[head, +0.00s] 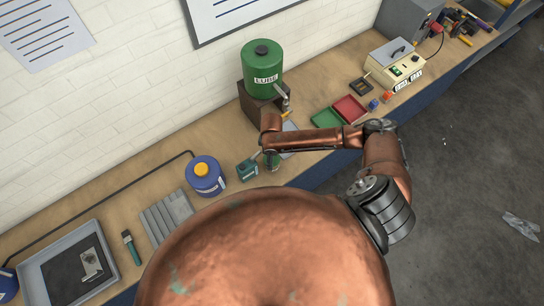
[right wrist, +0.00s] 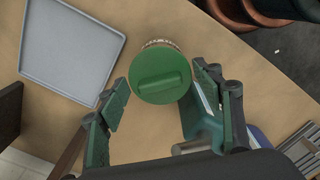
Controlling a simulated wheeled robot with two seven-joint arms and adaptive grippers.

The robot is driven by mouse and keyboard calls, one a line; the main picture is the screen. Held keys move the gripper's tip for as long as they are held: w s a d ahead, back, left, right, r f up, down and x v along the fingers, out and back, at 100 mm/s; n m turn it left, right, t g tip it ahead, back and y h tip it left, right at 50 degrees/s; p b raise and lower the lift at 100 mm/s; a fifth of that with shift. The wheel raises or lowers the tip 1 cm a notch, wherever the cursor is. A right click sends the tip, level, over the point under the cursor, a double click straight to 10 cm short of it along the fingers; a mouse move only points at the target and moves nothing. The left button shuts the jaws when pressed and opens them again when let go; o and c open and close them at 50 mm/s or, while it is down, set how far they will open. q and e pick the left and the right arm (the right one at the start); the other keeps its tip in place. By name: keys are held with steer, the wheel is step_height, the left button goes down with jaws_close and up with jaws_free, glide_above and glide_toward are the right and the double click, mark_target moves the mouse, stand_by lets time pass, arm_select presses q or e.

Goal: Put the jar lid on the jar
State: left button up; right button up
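The jar lid (right wrist: 160,78), a green disc with a raised bar grip, shows in the right wrist view. A tan ribbed edge, likely the jar (right wrist: 160,43), peeks out behind it; whether the lid rests on it or is apart from it, I cannot tell. My right gripper (right wrist: 163,85) is open, with one finger on each side of the lid and a gap to both. In the head view my right gripper (head: 270,158) is low over the bench, and the jar is mostly hidden there. My left gripper is not in view.
A teal container (head: 247,170) stands close to my right gripper, with a blue bottle (head: 205,176) farther left. A light grey tray (right wrist: 70,45) lies on the other side. A green lube tank (head: 262,68) stands behind. Red (head: 350,107) and green (head: 327,118) trays lie right.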

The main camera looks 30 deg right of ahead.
steer(key=o, duration=0.3)
steer(key=shift+o, duration=0.2)
steer(key=shift+r, duration=0.15)
step_height(320, 180, up, 12)
stand_by(1.0)
